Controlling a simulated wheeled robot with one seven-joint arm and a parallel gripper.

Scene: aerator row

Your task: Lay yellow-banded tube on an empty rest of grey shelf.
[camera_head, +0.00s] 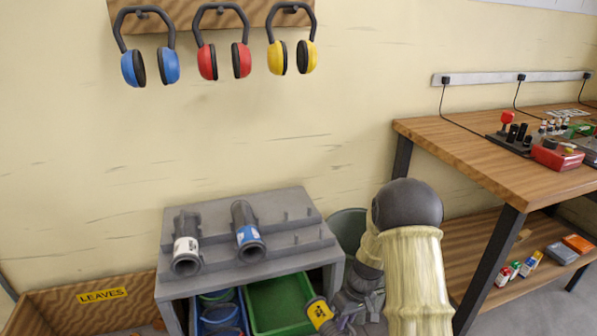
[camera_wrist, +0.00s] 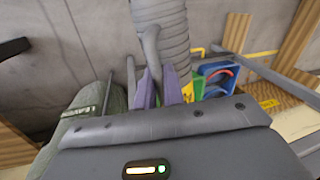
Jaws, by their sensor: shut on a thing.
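Under the shelf stand a blue crate (camera_head: 240,298) and a green crate (camera_head: 280,302). A dark round bin (camera_head: 346,228) stands right of the shelf, behind my arm. A wooden workbench (camera_head: 480,165) is at right. A box labelled LEAVES (camera_head: 60,305) is at lower left.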

